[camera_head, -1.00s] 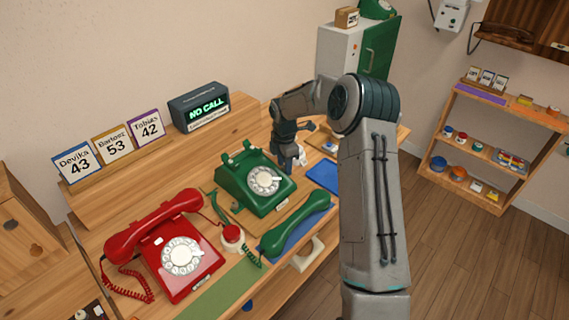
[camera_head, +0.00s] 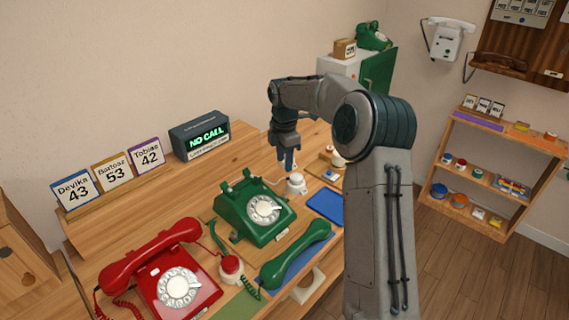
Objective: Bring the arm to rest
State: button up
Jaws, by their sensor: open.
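My gripper (camera_head: 287,160) hangs pointing down above the back right of the wooden desk (camera_head: 236,158), with my arm bent over the desk's right side. It is open and nothing shows between its fingers. The green dial phone (camera_head: 256,210) stands in front and to the left of it. The green handset (camera_head: 296,254) lies off its cradle on a blue mat. The red dial phone (camera_head: 168,274) has its handset on its cradle.
A small white round object (camera_head: 296,184) stands just below my gripper. A red-topped button (camera_head: 231,266) sits between the phones. A blue mat (camera_head: 326,204) lies to the right.

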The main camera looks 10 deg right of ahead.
jog(key=s+r+m+t, duration=0.1)
jog(key=s+r+m, duration=0.2)
jog(key=s+m, duration=0.35)
jog(key=s+r+m+h, duration=0.1)
jog(key=s+r+m, duration=0.2)
jog(key=s, duration=0.7)
jog(key=s+r+m+t, duration=0.1)
jog(key=s+r+m, duration=0.3)
jog(key=s, duration=0.5)
jog(key=s+f+m+y, duration=0.1)
jog(key=s+f+m, duration=0.3)
jog(key=s+m, duration=0.3)
jog(key=s, duration=0.3)
jog(key=shift+s+d+f+t, duration=0.15)
jog(key=shift+s+d+t, duration=0.05)
jog(key=shift+s+t, duration=0.2)
